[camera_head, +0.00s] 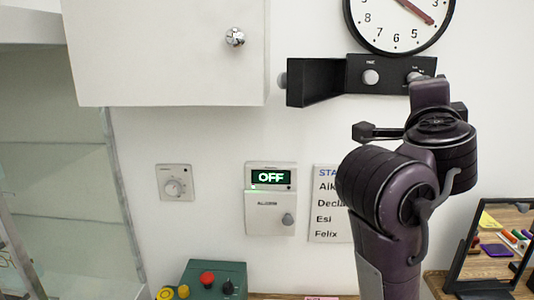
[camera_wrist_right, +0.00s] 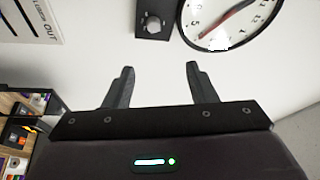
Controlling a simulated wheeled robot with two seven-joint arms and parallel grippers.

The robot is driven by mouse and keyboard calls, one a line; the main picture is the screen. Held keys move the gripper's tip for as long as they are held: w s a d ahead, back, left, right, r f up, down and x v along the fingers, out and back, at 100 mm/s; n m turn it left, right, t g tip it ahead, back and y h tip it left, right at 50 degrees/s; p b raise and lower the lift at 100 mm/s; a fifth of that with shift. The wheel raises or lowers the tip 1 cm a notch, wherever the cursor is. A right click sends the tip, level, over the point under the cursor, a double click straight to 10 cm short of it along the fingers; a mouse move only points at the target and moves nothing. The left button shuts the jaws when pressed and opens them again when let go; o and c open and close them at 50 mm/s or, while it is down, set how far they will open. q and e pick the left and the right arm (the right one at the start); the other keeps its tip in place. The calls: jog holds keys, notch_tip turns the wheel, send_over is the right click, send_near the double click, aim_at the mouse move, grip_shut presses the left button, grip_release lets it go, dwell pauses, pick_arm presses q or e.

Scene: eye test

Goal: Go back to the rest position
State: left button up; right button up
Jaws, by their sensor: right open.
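My right arm (camera_head: 395,200) rises at the right of the head view, in front of the wall. Its top end is just below a black wall box with knobs (camera_head: 372,78). My left gripper is in neither view.
A wall clock (camera_head: 398,22) and a white cabinet (camera_head: 165,60) hang above. An alarm box (camera_head: 270,213) reading OFF and a dial (camera_head: 174,183) are on the wall. A glass case (camera_head: 60,180) stands left.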

jog(key=a+f+n+g+y, duration=0.2)
jog(key=f+n+y, duration=0.35)
jog(key=f, duration=0.95)
jog(key=a+f+n+g+y, duration=0.2)
jog(key=f+n, duration=0.6)
jog(key=f, duration=0.7)
jog(key=s+a+f+n+g, duration=0.2)
jog(key=s+f+n+g, duration=0.75)
jog(key=s+f, duration=1.4)
notch_tip(320, 180, down, 30)
jog(key=f+g+b, duration=0.1)
jog(key=g+b, duration=0.1)
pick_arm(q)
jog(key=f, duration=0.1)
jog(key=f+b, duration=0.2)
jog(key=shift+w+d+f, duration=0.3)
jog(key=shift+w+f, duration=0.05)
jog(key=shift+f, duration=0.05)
pick_arm(e)
jog(key=s+d+f+g, duration=0.1)
jog(key=s+d+f, duration=0.2)
jog(key=s+f, duration=1.7)
jog(key=shift+s+d+f+y, duration=0.2)
jog(key=shift+s+f+y, duration=0.15)
jog(key=shift+f, duration=0.1)
